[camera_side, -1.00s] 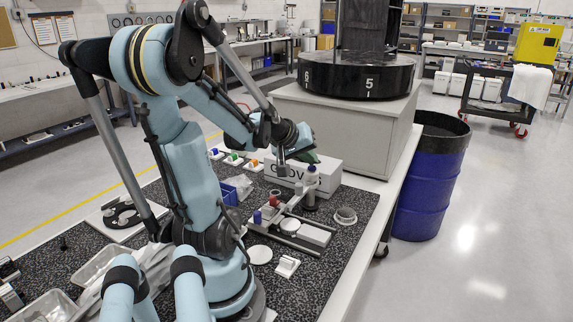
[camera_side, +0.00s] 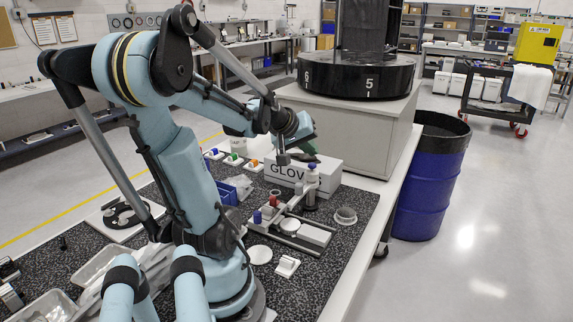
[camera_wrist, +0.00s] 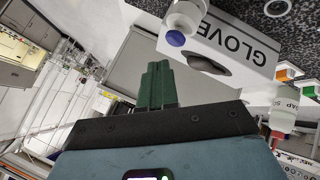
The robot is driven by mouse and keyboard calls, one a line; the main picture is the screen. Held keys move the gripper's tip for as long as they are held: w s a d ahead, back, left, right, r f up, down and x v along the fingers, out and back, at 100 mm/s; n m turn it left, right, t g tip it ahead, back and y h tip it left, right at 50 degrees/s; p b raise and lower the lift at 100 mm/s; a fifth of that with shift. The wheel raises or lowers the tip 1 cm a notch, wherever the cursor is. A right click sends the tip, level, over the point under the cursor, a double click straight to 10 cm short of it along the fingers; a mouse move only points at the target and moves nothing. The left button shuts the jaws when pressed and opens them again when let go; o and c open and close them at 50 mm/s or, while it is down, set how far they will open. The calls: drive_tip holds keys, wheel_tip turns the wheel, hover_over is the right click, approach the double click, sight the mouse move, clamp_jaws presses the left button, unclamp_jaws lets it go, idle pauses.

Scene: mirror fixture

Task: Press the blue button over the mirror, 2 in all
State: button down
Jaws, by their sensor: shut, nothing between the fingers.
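A blue-topped white block (camera_side: 213,153) stands at the left end of a short row with a green-topped and an orange-topped block, behind my arm in the side view. A separate small blue knob (camera_side: 257,216) stands at the left of a pale fixture (camera_side: 289,232) on the dark bench top. I cannot tell any mirror surface. My gripper shows in the wrist view with its green fingers (camera_wrist: 158,68) together and nothing between them. It is raised near the GLOVES box, apart from the blue-topped block and the blue knob. The wrist view shows no blue-topped block.
The GLOVES box (camera_side: 303,175) stands behind the fixture, with a bottle (camera_side: 312,184) in front of it. A red knob (camera_side: 273,201), a blue bin (camera_side: 229,193) and a grey ring (camera_side: 345,215) are nearby. The wrist view also shows a soap bottle (camera_wrist: 283,112).

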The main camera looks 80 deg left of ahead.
sight(309, 165)
drive_tip(key=shift+r, duration=2.15)
drive_tip(key=shift+r, duration=0.1)
idle(0.8)
wheel_tip(309, 165, up, 4)
drive_tip(key=shift+f, duration=0.2)
idle(0.4)
drive_tip(key=shift+f, duration=4.4)
drive_tip(key=shift+f, duration=0.1)
drive_tip(key=shift+f, duration=0.35)
